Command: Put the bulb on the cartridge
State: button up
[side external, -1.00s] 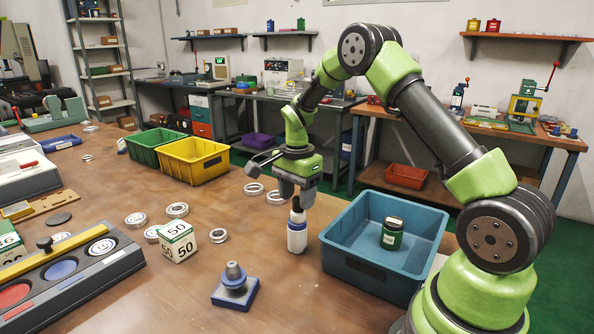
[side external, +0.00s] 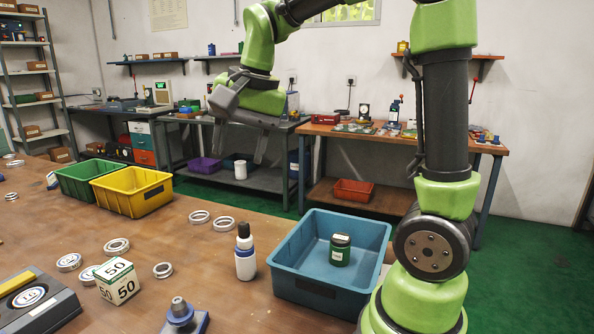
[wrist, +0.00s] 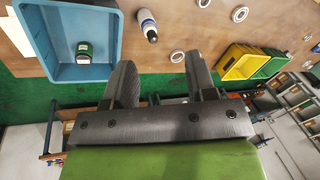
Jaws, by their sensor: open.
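I cannot surely pick out a bulb or a cartridge. A white and blue bottle (side external: 246,258) with a black cap stands upright on the table, left of the blue tray; it also shows in the wrist view (wrist: 147,23). A blue block with a grey stepped cone (side external: 181,314) stands at the front, cut by the lower edge. My gripper (wrist: 158,70) is open and empty, its fingers apart. In the side view it is high above and behind the bottle, touching nothing.
The blue tray (side external: 282,277) holds a green jar (side external: 340,249). Yellow (side external: 131,200) and green (side external: 77,189) bins stand at the back left. A white "50" cube (side external: 117,281) and several metal rings (side external: 117,245) lie left of the bottle.

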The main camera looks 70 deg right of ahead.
jog(key=s+a+n+t, duration=0.2)
jog(key=s+a+n, duration=0.1)
jog(key=s, duration=0.3)
jog(key=s+a+n+t+y, duration=0.1)
jog(key=s+a+n+t, duration=0.1)
jog(key=s+a+n, duration=0.2)
jog(key=s+n, duration=0.1)
jog(key=s, duration=0.2)
jog(key=shift+n+y, duration=0.3)
jog(key=shift+n, duration=0.1)
jog(key=shift+d+f, duration=0.1)
